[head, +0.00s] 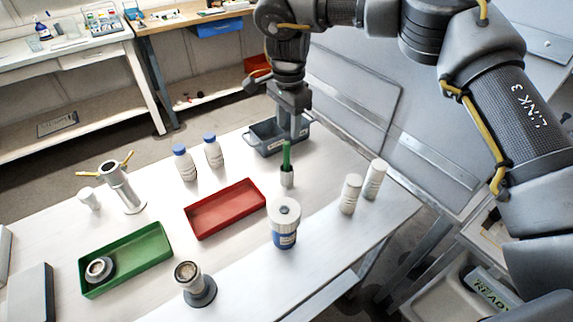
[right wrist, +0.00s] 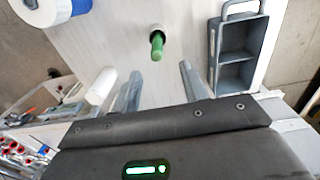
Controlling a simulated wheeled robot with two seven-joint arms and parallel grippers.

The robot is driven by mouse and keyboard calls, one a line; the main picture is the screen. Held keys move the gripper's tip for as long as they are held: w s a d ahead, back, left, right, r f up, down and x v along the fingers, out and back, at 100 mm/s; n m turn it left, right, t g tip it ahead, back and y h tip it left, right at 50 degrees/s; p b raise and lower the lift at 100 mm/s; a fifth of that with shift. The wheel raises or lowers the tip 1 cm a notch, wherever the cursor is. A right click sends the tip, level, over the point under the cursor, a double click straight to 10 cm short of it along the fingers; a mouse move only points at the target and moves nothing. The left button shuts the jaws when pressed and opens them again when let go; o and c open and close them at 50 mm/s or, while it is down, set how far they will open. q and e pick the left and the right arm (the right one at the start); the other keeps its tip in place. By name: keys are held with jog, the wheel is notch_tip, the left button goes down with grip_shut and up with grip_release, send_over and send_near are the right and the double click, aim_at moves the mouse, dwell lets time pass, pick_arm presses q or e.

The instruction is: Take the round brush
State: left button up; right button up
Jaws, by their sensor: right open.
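The right wrist view shows the green handle (right wrist: 157,45) nearly end-on; any bristles are hidden. My right gripper (head: 293,132) points down just behind and above the handle. In the right wrist view its two fingers (right wrist: 160,82) are spread apart with nothing between them, and the handle lies beyond their tips. My left gripper is not in view.
A grey divided caddy (head: 265,148) stands close behind the gripper. A red tray (head: 225,221) and a green tray (head: 125,268) lie to the left.

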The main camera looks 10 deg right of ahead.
aim_at(287, 142)
notch_tip(287, 142, down, 3)
jog(key=shift+f, duration=0.2)
jog(key=shift+s+f+p, duration=0.15)
jog(key=shift+f+p, duration=0.2)
jog(key=shift+p, duration=0.05)
jog(key=f, duration=0.2)
jog(key=f+p, duration=0.1)
jog(key=shift+s+a+f, duration=0.15)
jog(key=shift+a+f, duration=0.1)
jog(key=shift+f, duration=0.45)
grip_shut()
